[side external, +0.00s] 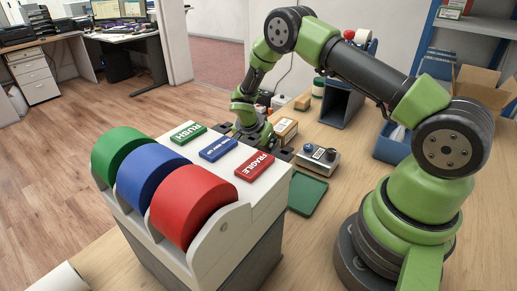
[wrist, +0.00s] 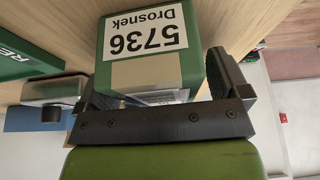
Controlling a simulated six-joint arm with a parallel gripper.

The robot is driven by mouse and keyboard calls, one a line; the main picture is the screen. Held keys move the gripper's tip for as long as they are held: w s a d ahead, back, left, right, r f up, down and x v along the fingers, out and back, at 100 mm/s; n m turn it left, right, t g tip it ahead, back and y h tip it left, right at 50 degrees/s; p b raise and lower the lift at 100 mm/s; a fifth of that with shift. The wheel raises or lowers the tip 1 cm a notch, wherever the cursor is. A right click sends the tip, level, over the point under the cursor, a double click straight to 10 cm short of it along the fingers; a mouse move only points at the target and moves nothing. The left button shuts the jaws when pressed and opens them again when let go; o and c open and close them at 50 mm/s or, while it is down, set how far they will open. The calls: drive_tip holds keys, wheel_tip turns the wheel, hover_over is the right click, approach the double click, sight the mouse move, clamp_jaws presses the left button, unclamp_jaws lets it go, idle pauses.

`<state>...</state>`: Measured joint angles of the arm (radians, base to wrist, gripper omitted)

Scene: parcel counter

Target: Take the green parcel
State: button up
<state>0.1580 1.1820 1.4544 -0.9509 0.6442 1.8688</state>
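The green parcel (wrist: 145,73) fills the upper middle of the wrist view. It bears a white label reading "5736 Drosnek" and a plain tan patch. My gripper (wrist: 165,90) is open, with one dark finger on each side of the parcel's near end. A narrow gap shows at the right finger; contact at the left finger is unclear. In the side external view my gripper (side external: 255,141) is low over the counter, behind the tape dispenser. There the parcel cannot be told apart from my green wrist.
A dispenser (side external: 259,222) with green, blue and red rolls stands in front. A brown box (side external: 286,130) stands close to my gripper. A grey device with knobs (side external: 316,161) and a green tray (side external: 307,196) lie to its right. A dark bin (side external: 341,103) stands behind.

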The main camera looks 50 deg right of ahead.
drive_tip(key=c, duration=1.1)
drive_tip(key=shift+r, duration=0.15)
